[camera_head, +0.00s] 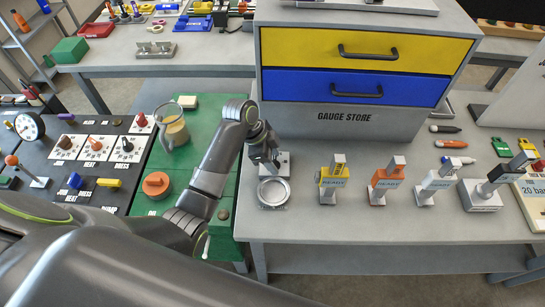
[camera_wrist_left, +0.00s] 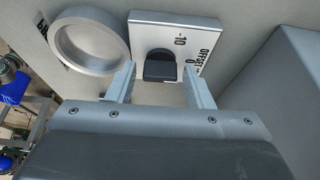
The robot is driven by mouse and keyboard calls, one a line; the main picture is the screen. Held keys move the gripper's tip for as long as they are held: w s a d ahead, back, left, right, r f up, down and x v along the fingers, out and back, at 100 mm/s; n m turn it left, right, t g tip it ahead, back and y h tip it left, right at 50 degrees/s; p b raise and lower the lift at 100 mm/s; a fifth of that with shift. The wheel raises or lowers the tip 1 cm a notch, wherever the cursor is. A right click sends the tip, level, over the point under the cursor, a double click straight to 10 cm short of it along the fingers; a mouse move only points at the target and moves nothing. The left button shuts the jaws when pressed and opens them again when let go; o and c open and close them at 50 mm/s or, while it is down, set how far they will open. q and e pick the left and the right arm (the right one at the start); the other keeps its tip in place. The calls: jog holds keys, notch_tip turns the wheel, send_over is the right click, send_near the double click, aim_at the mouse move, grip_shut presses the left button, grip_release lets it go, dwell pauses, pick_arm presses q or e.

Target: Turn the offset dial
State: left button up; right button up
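The offset dial is a black knob (camera_wrist_left: 160,67) on a pale square plate (camera_wrist_left: 190,28) marked "-10", "0" and "OFFSET". In the head view the plate (camera_head: 283,160) lies on the grey bench, and its knob is mostly hidden by my gripper. My left gripper (camera_head: 268,163) reaches down over the plate. In the left wrist view my left gripper (camera_wrist_left: 160,80) is open, with one finger on each side of the knob and visible gaps on both sides. The knob's pointing direction is hard to tell. My right gripper is in neither view.
A metal ring (camera_head: 273,193) sits close beside the plate. Gauges tagged "READY" (camera_head: 387,182) stand to the right. The gauge store (camera_head: 345,120) with its drawers rises behind.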

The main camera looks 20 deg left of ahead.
pick_arm(q)
jog(key=c, duration=0.7)
jog(key=n+p, duration=0.2)
jog(key=p, duration=0.1)
jog(key=n+t+p, duration=0.1)
jog(key=n+p, duration=0.1)
jog(key=p, duration=0.1)
jog(key=shift+s+r+y, duration=0.1)
jog(key=shift+r+y, duration=0.2)
jog(key=shift+r, duration=0.1)
jog(key=shift+c, duration=0.2)
jog(key=shift+f+n+t+p, duration=0.15)
jog(key=shift+n+t+p, duration=0.25)
jog(key=shift+n+p, duration=0.2)
jog(key=shift+f, duration=0.15)
jog(key=o, duration=1)
